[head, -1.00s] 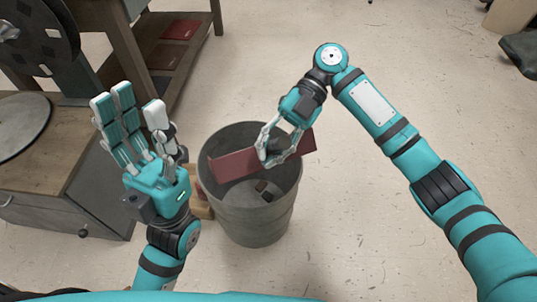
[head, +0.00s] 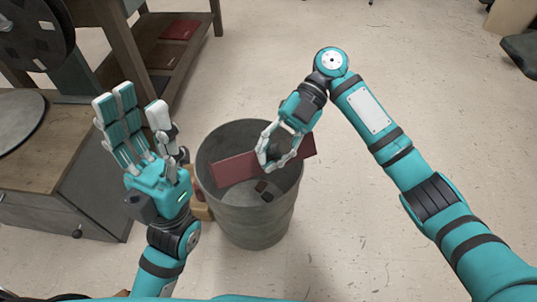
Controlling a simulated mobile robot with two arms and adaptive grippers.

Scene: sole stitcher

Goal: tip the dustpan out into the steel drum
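The dark red dustpan (head: 240,168) is in my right gripper (head: 272,158), over the mouth of the steel drum (head: 252,222). The fingers are curled around its middle and hide part of it; the handle is not clearly visible. The dustpan lies slantwise across the opening, its left end lower in the picture than its right end. The grey drum stands upright on the floor. A small dark brown piece (head: 266,189) shows inside the drum below the dustpan. My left gripper (head: 138,122) is open and empty, fingers spread, left of the drum.
A wooden bench (head: 38,160) with a drawer stands at the left, with a dark wheel (head: 32,35) above it. A shelf (head: 170,60) holding flat red and dark items is at the back left. A wooden block (head: 202,208) touches or nearly touches the drum.

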